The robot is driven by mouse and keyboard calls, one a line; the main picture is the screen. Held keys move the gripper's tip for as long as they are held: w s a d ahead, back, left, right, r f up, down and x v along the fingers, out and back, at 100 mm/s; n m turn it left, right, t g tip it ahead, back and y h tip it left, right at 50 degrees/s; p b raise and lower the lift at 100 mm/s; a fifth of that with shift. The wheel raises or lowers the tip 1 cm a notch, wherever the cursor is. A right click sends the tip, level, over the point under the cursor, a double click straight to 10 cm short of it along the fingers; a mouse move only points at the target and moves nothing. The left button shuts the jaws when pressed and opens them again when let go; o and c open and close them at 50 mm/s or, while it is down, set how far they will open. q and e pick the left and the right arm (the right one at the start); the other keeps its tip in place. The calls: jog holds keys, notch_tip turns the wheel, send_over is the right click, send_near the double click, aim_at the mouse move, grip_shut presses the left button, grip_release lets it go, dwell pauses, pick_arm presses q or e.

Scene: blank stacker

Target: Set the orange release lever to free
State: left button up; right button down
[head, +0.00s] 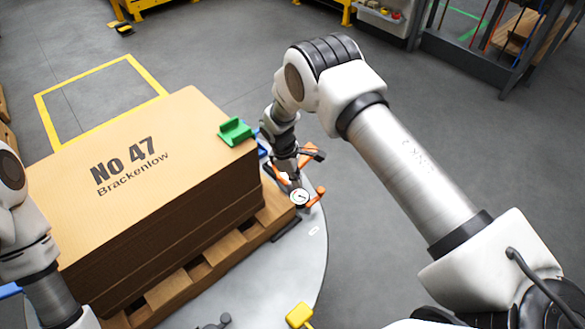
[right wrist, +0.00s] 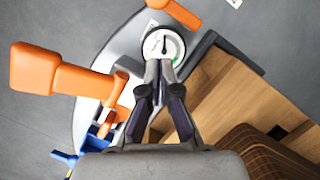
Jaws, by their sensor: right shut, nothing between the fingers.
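An orange lever (right wrist: 85,82) with a thick block handle is at the left in the right wrist view; its handle end sticks out over the floor. In the head view its orange part (head: 310,150) shows beside my right gripper, partly hidden. A second orange piece (right wrist: 176,12) is at the top of the wrist view and also shows in the head view (head: 320,193). I cannot tell which is the release lever. My right gripper (right wrist: 158,68) is shut and empty, its tips just below a round white gauge (right wrist: 163,46), to the right of the block-handled lever. My left gripper is out of view.
A cardboard stack (head: 165,140) marked "No 47 Brackenlow" sits on a wooden pallet (head: 235,245) on a round grey platform (head: 270,285). A green clamp (head: 235,131) is on its corner. Blue parts (right wrist: 66,158) lie below the lever. Floor to the right is clear.

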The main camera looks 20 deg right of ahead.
aim_at(321, 193)
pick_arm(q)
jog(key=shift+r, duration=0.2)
pick_arm(e)
jog(key=d, duration=0.1)
jog(key=s+d, duration=0.2)
jog(key=shift+s+d+f, duration=0.2)
jog(key=shift+s+f, duration=0.05)
jog(key=shift+f, duration=0.05)
